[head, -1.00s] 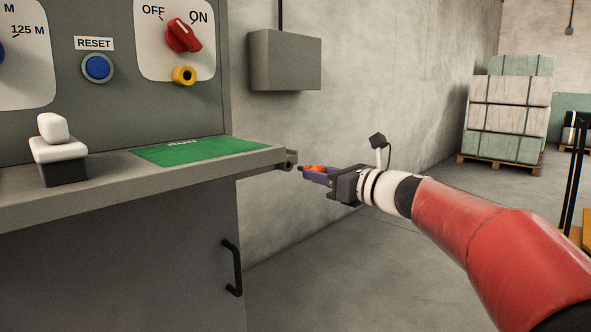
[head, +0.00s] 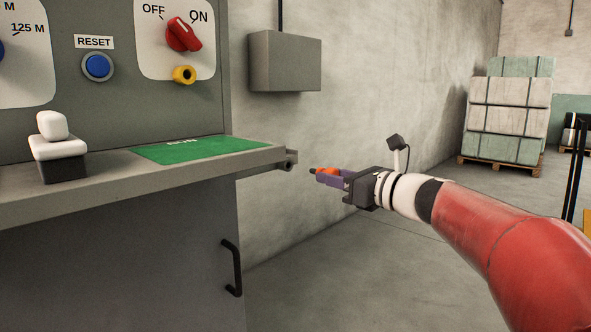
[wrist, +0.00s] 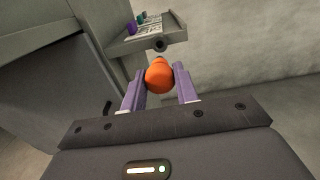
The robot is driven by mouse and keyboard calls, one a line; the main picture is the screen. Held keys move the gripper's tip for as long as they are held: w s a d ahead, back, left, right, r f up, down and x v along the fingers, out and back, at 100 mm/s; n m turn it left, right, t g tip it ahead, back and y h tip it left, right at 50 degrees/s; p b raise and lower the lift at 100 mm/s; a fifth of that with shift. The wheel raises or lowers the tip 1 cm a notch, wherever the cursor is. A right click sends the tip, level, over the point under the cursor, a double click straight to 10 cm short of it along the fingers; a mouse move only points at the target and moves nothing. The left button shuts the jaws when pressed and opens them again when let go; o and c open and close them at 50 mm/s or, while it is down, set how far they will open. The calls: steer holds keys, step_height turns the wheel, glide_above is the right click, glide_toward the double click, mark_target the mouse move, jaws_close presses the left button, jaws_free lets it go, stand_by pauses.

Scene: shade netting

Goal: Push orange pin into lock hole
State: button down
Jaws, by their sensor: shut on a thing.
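The orange pin (head: 329,172) is between the fingers of my gripper (head: 332,178), its dark tip pointing left in the head view. In the wrist view the pin's rounded orange body (wrist: 159,76) sits between the two purple fingers of the gripper (wrist: 160,86). The pin is in the air, right of the shelf's end and apart from it. A yellow ring with a dark hole (head: 185,75) is on the grey panel under the red OFF/ON switch (head: 184,35), which points to upper left. I cannot tell for sure that this ring is the lock hole.
A small grey ring bracket (head: 291,158) sticks out at the shelf's right end. The shelf (head: 110,183) carries a green mat (head: 200,150) and a white-topped lever (head: 58,150). A grey box (head: 285,60) hangs on the wall. Floor space right of the cabinet is clear.

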steer(key=shift+s+d, duration=0.2)
steer(key=shift+d, duration=0.05)
